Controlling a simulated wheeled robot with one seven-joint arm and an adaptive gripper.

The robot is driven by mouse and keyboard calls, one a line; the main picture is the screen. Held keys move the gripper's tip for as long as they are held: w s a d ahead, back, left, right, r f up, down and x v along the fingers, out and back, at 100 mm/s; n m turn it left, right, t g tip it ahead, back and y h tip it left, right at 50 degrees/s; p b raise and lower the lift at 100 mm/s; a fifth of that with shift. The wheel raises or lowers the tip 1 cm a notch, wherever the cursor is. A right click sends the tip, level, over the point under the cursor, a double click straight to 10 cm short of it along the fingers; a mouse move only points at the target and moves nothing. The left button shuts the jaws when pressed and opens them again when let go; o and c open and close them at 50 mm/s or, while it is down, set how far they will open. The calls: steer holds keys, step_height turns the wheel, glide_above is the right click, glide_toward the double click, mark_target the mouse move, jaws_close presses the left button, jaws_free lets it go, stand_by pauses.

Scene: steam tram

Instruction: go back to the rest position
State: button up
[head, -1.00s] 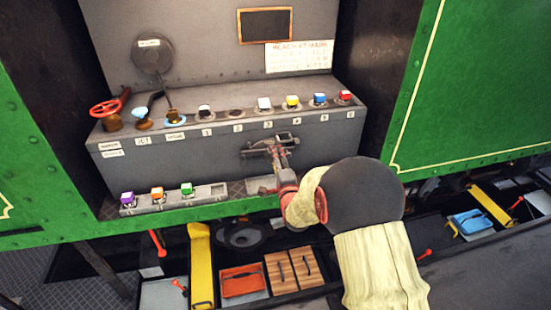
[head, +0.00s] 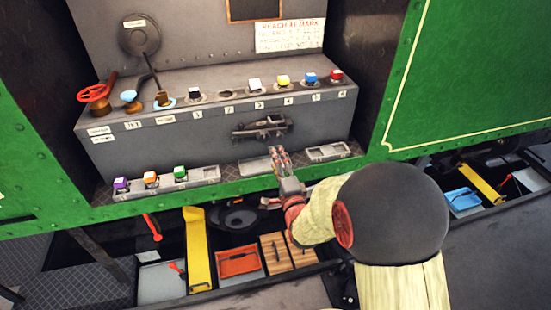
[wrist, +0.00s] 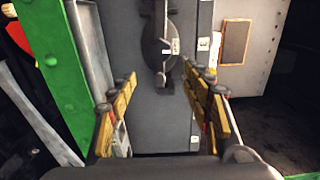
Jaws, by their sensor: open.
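My gripper (head: 277,158) is in front of the grey control box (head: 180,150), below the dark latch handle (head: 262,128) on its front face. In the wrist view my gripper (wrist: 160,105) has its yellow-padded fingers spread wide, with nothing between them. The latch handle (wrist: 160,45) shows beyond the fingertips, and my gripper appears apart from it. My arm reaches in from the lower right of the head view.
Coloured cubes stand on the box top, including a red cube (head: 336,75). A red valve wheel (head: 95,93) is at left. A lower tray (head: 205,175) holds purple, orange and green cubes. Green side panels (head: 470,80) flank the opening. Trays and wooden boxes (head: 275,250) lie below.

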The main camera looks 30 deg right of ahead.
stand_by(0.4)
steer(key=s+f+n+g+y, duration=0.1)
steer(key=s+f+n+g, duration=0.15)
steer(key=f, duration=0.35)
steer(key=s+f+n+g, duration=0.1)
steer(key=f+n+g, duration=0.2)
steer(key=f, duration=0.3)
steer(key=s+a+f+n+g+y, duration=0.1)
steer(key=s+a+n+g+y, duration=0.1)
steer(key=s+a+n+g, duration=0.25)
steer(key=s+a+r+n+g+y, duration=0.1)
steer(key=s+a+r+n+g, duration=0.1)
steer(key=s+a+r+n, duration=0.45)
steer(key=s+a+r+n+g, duration=0.25)
steer(key=s+r, duration=0.45)
steer(key=s, duration=0.4)
steer(key=a+r+n+t+y, duration=0.1)
steer(key=a+r+n+t, duration=0.1)
steer(key=r, duration=0.7)
steer(key=shift+s+a+r+t, duration=0.2)
steer(key=shift+s+a+t, duration=0.2)
steer(key=shift+a, duration=0.5)
